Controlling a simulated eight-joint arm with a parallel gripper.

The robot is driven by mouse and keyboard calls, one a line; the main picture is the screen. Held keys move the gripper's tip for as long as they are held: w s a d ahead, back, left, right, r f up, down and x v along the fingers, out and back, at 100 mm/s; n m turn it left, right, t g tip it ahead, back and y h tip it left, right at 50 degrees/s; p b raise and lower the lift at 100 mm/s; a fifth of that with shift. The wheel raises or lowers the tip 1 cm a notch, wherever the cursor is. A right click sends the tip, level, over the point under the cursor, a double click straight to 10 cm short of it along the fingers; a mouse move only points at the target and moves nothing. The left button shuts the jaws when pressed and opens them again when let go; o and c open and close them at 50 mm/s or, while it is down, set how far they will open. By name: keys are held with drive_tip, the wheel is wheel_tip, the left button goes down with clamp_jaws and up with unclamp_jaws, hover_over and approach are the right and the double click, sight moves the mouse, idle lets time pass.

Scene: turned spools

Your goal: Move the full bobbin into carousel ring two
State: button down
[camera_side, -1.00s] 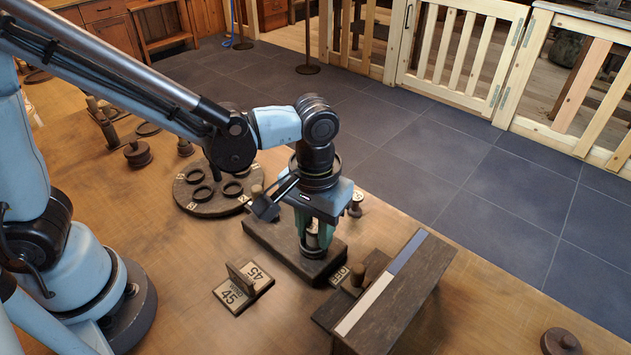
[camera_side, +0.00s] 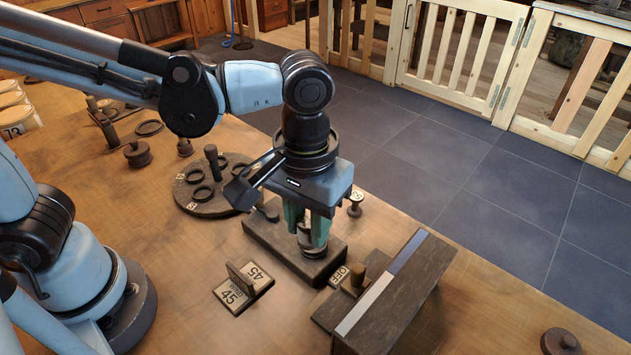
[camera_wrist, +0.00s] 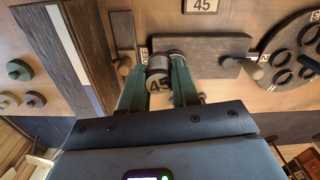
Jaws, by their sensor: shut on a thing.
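My gripper (camera_side: 309,246) is shut on the full bobbin (camera_side: 307,240), a pale spool with dark ends, over the right part of a dark board (camera_side: 265,238). I cannot tell whether the bobbin touches the board. The round dark carousel (camera_side: 200,208) stands left of the board, with several rings and an upright post (camera_side: 212,158). It also shows in the wrist view (camera_wrist: 268,45). Its number tags are too small to read surely.
A "45" card stand (camera_side: 243,290) lies in front of the board. A dark ramp-like block (camera_side: 400,300) with an "OFF" tag (camera_side: 339,277) stands to the right. A small spool (camera_side: 355,205) stands behind. Loose dark spools (camera_side: 137,153) lie at the left.

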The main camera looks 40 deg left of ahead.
drive_tip(key=s+d+r, duration=0.3)
drive_tip(key=s+r, duration=0.1)
drive_tip(key=s, duration=0.1)
drive_tip(key=w+a+f+n, duration=0.2)
drive_tip(key=w+a+n, duration=0.15)
drive_tip(key=a, duration=0.55)
drive_tip(key=w+a+f+n, duration=0.15)
drive_tip(key=a+n, duration=0.35)
drive_tip(key=a, duration=0.5)
drive_tip(key=w+a+f+n, duration=0.2)
drive_tip(key=w+a+n, duration=0.2)
drive_tip(key=a, duration=0.5)
drive_tip(key=shift+m, duration=0.25)
drive_tip(key=shift+s+f, duration=0.1)
drive_tip(key=shift+f, duration=2.7)
drive_tip(key=shift+f, duration=0.8)
drive_tip(key=c, duration=0.8)
unclamp_jaws()
drive_tip(key=shift+o, duration=0.2)
drive_tip(key=shift+r, duration=0.1)
